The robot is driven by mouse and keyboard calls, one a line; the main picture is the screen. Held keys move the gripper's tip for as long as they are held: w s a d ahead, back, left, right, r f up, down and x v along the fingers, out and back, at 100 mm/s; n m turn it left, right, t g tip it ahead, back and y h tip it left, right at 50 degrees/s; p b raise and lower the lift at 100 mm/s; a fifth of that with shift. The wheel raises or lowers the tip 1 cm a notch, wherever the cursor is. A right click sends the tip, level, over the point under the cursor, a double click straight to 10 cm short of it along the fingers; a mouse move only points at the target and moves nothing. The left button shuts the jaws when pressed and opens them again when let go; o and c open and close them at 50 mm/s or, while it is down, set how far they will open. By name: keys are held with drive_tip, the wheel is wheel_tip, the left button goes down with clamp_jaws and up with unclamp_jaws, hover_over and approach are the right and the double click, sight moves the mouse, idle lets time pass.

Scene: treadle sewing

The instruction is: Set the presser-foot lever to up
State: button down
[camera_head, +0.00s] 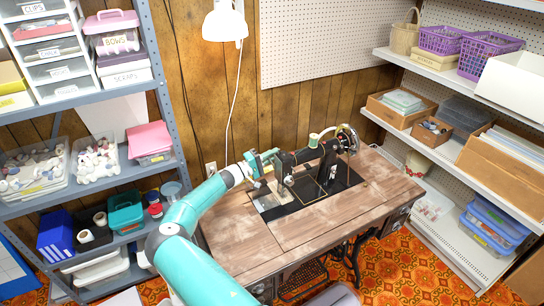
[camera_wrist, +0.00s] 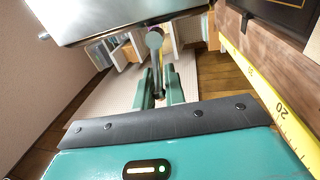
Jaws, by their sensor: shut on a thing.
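The black sewing machine (camera_head: 325,168) stands on the wooden treadle table, with its needle end on the left. My gripper (camera_head: 268,160) is at that end, beside the machine's head. In the wrist view, my gripper's two teal fingers (camera_wrist: 160,84) are close together with a thin dark piece between them. This appears to be the presser-foot lever (camera_wrist: 158,76), mostly hidden by the fingers. The machine's shiny metal face (camera_wrist: 120,18) is just beyond, with a round knob end (camera_wrist: 154,40) near the fingertips. Whether the lever is up or down cannot be told.
The wooden table top (camera_head: 320,225) is clear in front of the machine. A yellow measuring tape (camera_wrist: 262,90) runs along the wood in the wrist view. A white lamp (camera_head: 225,22) hangs above. Loaded shelves stand at left (camera_head: 85,104) and right (camera_head: 440,72).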

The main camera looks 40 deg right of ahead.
drive_tip(key=c, duration=1.5)
unclamp_jaws()
drive_tip(key=shift+o, duration=0.2)
drive_tip(key=shift+a, duration=0.1)
drive_tip(key=v, duration=1.3)
drive_tip(key=shift+a, duration=0.3)
drive_tip(key=shift+w, duration=0.1)
